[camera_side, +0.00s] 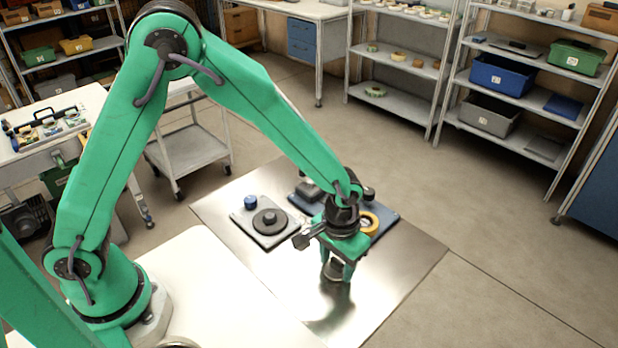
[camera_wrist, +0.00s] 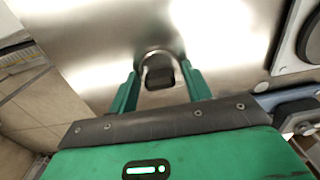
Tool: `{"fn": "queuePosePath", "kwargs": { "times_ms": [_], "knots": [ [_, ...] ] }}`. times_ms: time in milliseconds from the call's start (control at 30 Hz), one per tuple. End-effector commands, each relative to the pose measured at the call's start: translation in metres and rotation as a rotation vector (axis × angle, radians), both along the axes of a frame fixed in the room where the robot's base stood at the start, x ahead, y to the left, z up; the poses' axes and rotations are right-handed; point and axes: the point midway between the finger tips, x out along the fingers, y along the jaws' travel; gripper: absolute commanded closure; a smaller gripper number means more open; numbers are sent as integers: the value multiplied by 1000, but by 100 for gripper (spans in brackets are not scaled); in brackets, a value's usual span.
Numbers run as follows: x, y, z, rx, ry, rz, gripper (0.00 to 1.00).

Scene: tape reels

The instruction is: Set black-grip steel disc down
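The black-grip steel disc (camera_side: 335,271) is between the fingertips of my gripper (camera_side: 337,265) in the side view. In the wrist view its black grip (camera_wrist: 159,79) sits at the middle, with the bright rim of the disc arching behind it. The green fingers of my gripper (camera_wrist: 160,76) flank the disc and appear to touch its rim on both sides. My gripper looks shut on the disc, low over the front part of the steel sheet (camera_side: 400,275). Whether the disc's underside touches the sheet cannot be told.
A grey plate (camera_side: 246,232) with a black reel (camera_side: 269,221) and a blue knob (camera_side: 250,202) lies behind left. A blue plate (camera_side: 385,214) with a yellow tape reel (camera_side: 369,223) lies behind my gripper. The sheet's right and front are clear.

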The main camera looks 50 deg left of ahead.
Motion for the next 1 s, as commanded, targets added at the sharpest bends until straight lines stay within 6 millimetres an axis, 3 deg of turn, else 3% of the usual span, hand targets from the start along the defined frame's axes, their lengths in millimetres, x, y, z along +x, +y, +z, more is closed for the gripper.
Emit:
{"fn": "queuePosePath", "kwargs": {
  "times_ms": [33, 100, 567, 767, 1000],
  "knots": [
    [0, 0, 0, 0, 0, 0, 42],
    [0, 0, 0, 0, 0, 0, 30],
    [0, 0, 4, -1, -1, 0, 30],
    [1, 0, 20, -2, -3, 0, 30],
    [1, 0, 55, -2, -3, 0, 30]
  ]
}}
